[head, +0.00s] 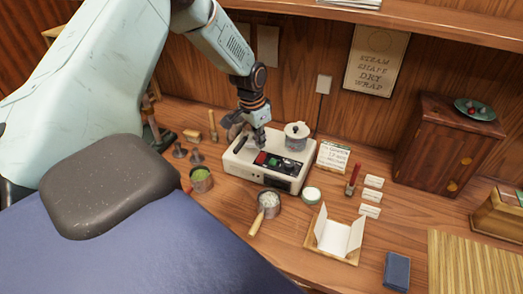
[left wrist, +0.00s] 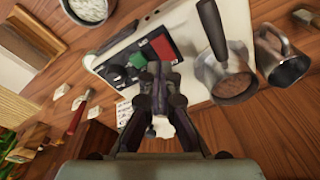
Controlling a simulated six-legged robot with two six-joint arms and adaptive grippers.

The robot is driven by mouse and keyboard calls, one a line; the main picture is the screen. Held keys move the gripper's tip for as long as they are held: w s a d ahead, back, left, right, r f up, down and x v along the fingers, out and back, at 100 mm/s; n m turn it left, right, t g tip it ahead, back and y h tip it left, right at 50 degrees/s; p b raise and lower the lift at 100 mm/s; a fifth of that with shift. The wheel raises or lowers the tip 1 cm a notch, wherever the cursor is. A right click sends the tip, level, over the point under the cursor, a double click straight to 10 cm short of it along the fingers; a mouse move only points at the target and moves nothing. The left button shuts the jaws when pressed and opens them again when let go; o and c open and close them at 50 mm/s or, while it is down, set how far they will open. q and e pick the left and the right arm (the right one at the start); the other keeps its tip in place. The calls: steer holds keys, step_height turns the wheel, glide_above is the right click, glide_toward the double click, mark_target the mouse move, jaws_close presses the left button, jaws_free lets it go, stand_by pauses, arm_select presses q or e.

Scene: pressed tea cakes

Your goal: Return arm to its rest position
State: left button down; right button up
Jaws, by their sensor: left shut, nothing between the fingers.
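My left arm comes in from the upper left of the head view. Its gripper (head: 261,143) points down over the white machine (head: 240,170), which has a dark panel with red and green parts. In the left wrist view the two fingers (left wrist: 160,68) are together with nothing between them, in front of the panel's green part (left wrist: 137,61) and near its red part (left wrist: 158,47). I cannot tell whether the fingertips touch the panel. My right gripper is not in view.
A lidded metal pot (head: 297,131) stands at the machine's back right. A pan of green stuff (head: 202,179) and a pan of white pieces (head: 269,203) stand in front. An open white wrapper (head: 338,238), a blue box (head: 397,271) and a wooden cabinet (head: 437,150) are to the right.

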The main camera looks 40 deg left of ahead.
arm_select(q)
steer(key=shift+s+r+p, duration=0.1)
steer(key=shift+r+p, duration=0.45)
steer(key=shift+r, duration=0.35)
steer(key=shift+f, duration=0.1)
